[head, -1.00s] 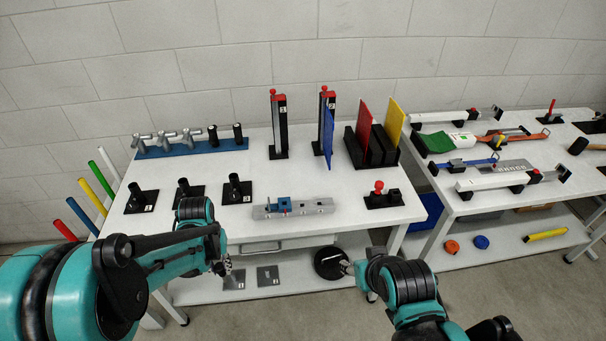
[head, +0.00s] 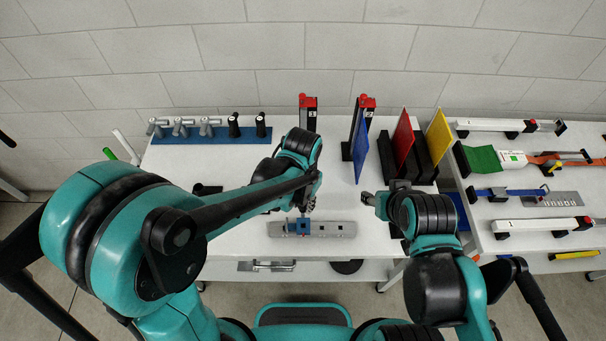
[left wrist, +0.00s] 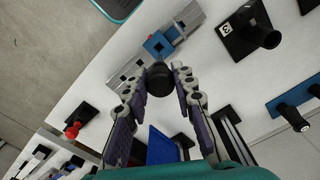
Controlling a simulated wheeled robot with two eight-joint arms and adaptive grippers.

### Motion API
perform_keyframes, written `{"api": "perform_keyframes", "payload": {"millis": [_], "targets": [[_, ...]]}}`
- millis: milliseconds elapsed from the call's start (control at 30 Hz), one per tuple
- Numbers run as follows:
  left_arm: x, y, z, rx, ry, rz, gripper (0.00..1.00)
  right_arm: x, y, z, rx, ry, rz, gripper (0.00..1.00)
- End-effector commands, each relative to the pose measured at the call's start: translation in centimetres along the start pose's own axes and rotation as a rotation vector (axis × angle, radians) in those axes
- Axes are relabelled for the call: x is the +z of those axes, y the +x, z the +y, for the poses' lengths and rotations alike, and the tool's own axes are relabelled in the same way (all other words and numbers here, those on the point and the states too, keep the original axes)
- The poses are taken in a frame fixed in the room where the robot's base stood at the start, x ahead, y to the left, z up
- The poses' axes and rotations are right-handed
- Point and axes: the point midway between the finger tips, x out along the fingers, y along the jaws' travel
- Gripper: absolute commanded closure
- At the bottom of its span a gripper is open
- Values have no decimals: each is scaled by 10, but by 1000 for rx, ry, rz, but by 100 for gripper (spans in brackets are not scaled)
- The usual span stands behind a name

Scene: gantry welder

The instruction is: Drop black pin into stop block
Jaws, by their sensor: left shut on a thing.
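The grey metal block (head: 340,230) lies lengthwise near the table's front edge, with dark openings in its top and a blue block (head: 303,227) at its left part. In the left wrist view the grey block (left wrist: 124,75) and the blue block (left wrist: 161,43) show just beyond the fingertips. My left gripper (head: 306,206) is above the blue block's end. It is shut on a black pin (left wrist: 159,80), seen with its round dark end between the fingers. I cannot tell whether the pin touches a block. My right gripper (head: 369,199) hangs right of the grey block, its fingers too small to judge.
A blue rack (head: 212,139) with grey and black handles stands at the back left. Two red-topped posts (head: 308,112) and upright red (head: 402,138) and yellow (head: 438,135) plates stand behind. A numbered black stand (left wrist: 244,30) shows in the wrist view.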

Motion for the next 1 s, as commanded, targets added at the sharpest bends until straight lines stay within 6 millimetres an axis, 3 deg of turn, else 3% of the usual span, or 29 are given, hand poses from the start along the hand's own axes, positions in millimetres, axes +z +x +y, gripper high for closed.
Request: {"api": "perform_keyframes", "payload": {"millis": [267, 700, 1000], "targets": [[0, 11, 2, 0, 7, 0, 100, 6, 7, 0, 0, 0, 0, 52], [0, 47, 2, 0, 6, 0, 100, 21, 29, 0, 0, 0, 0, 52], [0, 49, 2, 0, 5, 0, 100, 21, 30, 0, 0, 0, 0, 52]]}}
